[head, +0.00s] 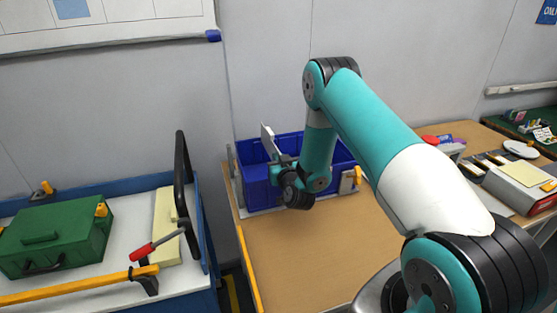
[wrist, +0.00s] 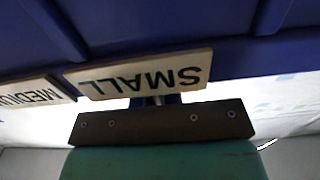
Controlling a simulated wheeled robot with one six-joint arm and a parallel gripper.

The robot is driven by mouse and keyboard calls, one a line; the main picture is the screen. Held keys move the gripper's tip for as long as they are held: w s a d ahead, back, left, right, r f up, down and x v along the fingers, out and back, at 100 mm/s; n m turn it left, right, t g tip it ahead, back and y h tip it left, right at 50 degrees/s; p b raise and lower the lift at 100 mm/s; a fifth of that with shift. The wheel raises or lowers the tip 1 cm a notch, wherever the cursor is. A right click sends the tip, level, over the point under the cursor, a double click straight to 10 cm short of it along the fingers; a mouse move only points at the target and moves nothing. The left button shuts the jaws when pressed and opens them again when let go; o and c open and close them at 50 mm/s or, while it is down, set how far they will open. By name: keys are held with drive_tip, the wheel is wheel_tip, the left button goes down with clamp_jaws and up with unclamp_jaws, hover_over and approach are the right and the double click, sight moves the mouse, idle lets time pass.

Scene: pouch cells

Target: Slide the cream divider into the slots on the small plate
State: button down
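My gripper (head: 277,163) is at the left end of a blue crate (head: 328,150), low over its near side. A thin pale upright panel (head: 268,140) stands at the gripper's end, inside or above the crate; I cannot tell if it is gripped or is the cream divider. In the wrist view a cream plate lettered SMALL (wrist: 140,74) shows upside down against the blue crate wall, and a MEDIUM plate (wrist: 35,90) lies left of it. A dark bar with screws and a teal surface cover the lower middle. My fingertips are not clear.
The crate stands on a wooden bench (head: 300,245) against the wall. An orange clamp (head: 351,180) is at its right front. A cart at left carries a green toolbox (head: 50,236), a cream board (head: 167,228) and a red-handled tool (head: 155,243). The bench's front is clear.

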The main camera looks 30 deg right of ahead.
drive_tip(key=shift+f+b, duration=0.4)
drive_tip(key=shift+f, duration=0.15)
drive_tip(key=c, duration=1.2)
unclamp_jaws()
drive_tip(key=shift+c, duration=0.2)
drive_tip(key=shift+s, duration=0.1)
